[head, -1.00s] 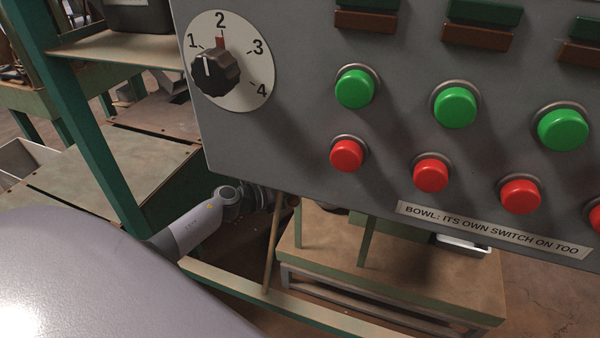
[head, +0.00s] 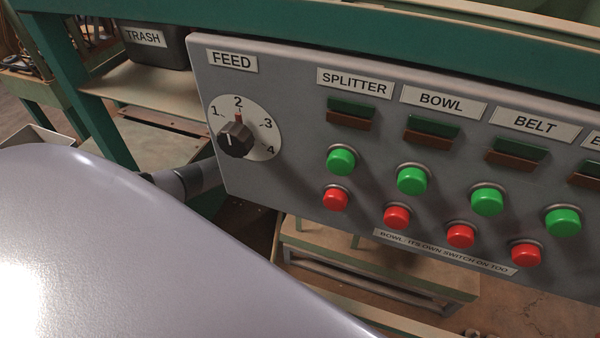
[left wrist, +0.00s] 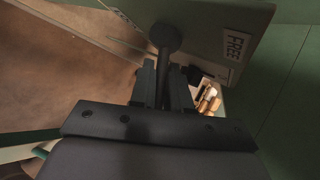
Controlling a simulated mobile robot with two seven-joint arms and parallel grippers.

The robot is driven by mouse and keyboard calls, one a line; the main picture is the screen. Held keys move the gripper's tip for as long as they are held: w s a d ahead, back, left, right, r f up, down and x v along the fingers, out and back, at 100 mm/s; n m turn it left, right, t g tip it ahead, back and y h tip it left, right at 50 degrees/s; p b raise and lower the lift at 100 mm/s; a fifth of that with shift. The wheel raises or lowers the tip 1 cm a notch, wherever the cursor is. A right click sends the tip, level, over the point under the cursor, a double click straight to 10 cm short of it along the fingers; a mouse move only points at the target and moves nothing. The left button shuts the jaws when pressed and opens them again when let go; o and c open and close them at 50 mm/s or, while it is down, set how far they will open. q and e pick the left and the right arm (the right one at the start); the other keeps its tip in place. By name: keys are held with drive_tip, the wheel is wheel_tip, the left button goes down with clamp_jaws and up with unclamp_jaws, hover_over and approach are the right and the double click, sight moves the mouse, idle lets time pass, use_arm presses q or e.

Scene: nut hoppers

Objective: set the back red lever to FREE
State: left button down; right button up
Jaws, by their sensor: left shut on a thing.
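In the left wrist view, a dark lever (left wrist: 164,62) with a round end runs down between the fingers of my left gripper (left wrist: 163,85). The fingers are shut on its shaft. The lever looks dark here, and its red colour cannot be made out. In the head view, the control panel hides my left gripper and the lever; only a part of my left arm shows beside the panel's left edge. My right gripper is in neither view.
The grey control panel (head: 300,100) has a feed dial (head: 236,135) and rows of green and red buttons. A trash bin (head: 155,45) stands on a shelf at the upper left. A low bench (head: 380,265) stands below the panel. Small gold-coloured things (left wrist: 208,100) lie right of the fingers.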

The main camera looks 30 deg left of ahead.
use_arm(q)
drive_tip(key=shift+w+a+r+n+g+p, duration=0.15)
drive_tip(key=shift+r+n+g+p, duration=0.2)
drive_tip(key=shift+g, duration=0.45)
drive_tip(key=c, duration=1.2)
unclamp_jaws()
drive_tip(key=shift+r, duration=0.1)
